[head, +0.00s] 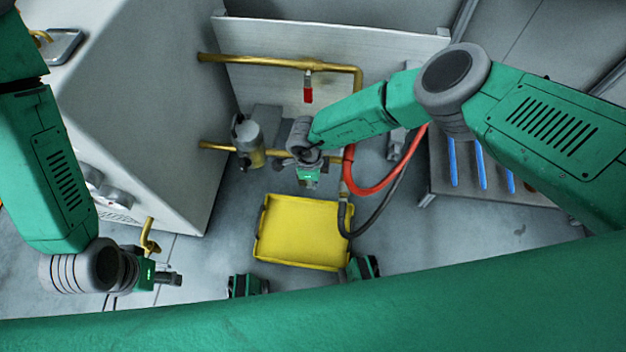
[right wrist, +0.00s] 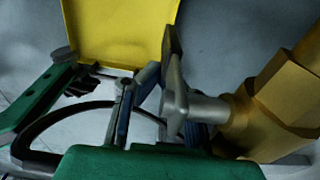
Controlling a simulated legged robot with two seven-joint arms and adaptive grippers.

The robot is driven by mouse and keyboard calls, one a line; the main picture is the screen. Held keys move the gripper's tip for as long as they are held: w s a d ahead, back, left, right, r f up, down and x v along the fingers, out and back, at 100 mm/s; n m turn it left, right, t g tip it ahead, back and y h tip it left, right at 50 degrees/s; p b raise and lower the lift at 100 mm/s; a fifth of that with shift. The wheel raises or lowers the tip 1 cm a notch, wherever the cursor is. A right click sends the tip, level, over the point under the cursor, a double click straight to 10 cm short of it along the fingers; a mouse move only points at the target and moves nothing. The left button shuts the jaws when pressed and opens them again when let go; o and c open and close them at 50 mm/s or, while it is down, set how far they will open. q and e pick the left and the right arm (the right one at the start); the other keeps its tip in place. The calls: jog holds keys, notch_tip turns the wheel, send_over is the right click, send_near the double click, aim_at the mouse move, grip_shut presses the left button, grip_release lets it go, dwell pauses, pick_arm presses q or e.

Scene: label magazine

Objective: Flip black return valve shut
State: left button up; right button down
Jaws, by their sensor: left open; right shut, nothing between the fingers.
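The black return valve shows in the right wrist view as a dark flat lever (right wrist: 172,55) on a grey stem (right wrist: 190,106) coming out of a brass body (right wrist: 275,115). The lever points toward the top of that picture. In the head view my right arm hides this valve. My right gripper (head: 308,181) is at the lower brass pipe, shut and empty. Its fingers (right wrist: 124,108) are just left of the lever; I cannot tell whether they touch it. My left gripper (head: 172,279) is open and empty at the lower left, away from the pipes.
A red-handled valve (head: 308,88) hangs on the upper brass pipe (head: 265,62). A grey pump (head: 247,140) stands left of my right gripper. A yellow tray (head: 302,232) lies on the floor below. Red (head: 385,180) and black hoses run close on the right. A grey cabinet (head: 150,90) stands left.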

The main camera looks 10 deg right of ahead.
pick_arm(q)
jog(key=shift+s+a+f, duration=0.1)
jog(key=shift+a+f, duration=0.05)
jog(key=shift+a, duration=0.25)
pick_arm(e)
notch_tip(320, 180, up, 12)
jog(key=a, duration=0.1)
jog(key=shift+w, duration=0.15)
pick_arm(q)
jog(key=shift+d, duration=0.15)
pick_arm(e)
jog(key=shift+d, duration=0.2)
jog(key=shift+f, duration=0.1)
